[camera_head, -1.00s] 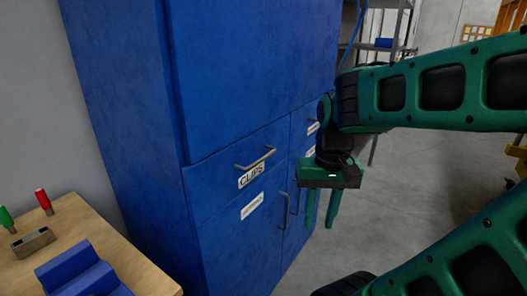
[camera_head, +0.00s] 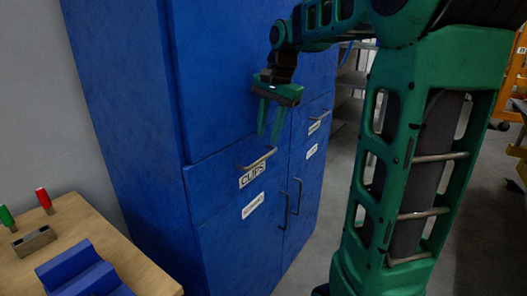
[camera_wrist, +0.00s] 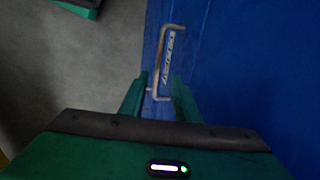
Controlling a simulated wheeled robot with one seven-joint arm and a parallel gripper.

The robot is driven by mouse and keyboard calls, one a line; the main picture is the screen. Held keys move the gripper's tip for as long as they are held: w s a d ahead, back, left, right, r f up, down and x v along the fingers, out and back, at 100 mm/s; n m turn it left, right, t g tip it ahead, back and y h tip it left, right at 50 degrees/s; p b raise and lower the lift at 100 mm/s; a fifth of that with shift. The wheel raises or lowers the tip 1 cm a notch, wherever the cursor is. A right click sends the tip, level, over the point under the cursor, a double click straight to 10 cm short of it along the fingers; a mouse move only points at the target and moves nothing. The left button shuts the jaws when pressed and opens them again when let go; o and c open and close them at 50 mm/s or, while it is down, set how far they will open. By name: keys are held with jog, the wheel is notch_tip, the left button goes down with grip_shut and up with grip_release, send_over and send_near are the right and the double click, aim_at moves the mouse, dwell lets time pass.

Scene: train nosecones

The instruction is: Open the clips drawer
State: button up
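The clips drawer (camera_head: 215,189) is the left drawer front of the blue cabinet, with a "CLIPS" label (camera_head: 252,175). It is shut, flush with the cabinet. Its grey bar handle (camera_head: 257,160) sits above the label. My gripper (camera_head: 269,138) points down, just above the handle's right end in the head view, fingers apart and empty. In the wrist view, a bar handle (camera_wrist: 162,50) with a label beside it lies ahead; its near end shows between the spread fingers (camera_wrist: 157,95). I cannot read that label. The handle is not gripped.
A second labelled drawer (camera_head: 318,117) is to the right. Doors with upright handles (camera_head: 284,211) are below. A wooden table (camera_head: 95,230) at lower left holds a blue block (camera_head: 80,272), a metal block (camera_head: 34,241) and red and green pegs.

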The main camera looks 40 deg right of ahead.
aim_at(264, 157)
jog(key=f, duration=0.4)
jog(key=w+f, duration=0.1)
jog(key=f, duration=0.2)
jog(key=shift+w+a, duration=0.1)
jog(key=shift+a, duration=0.1)
grip_shut()
jog(key=shift+w+r, duration=0.1)
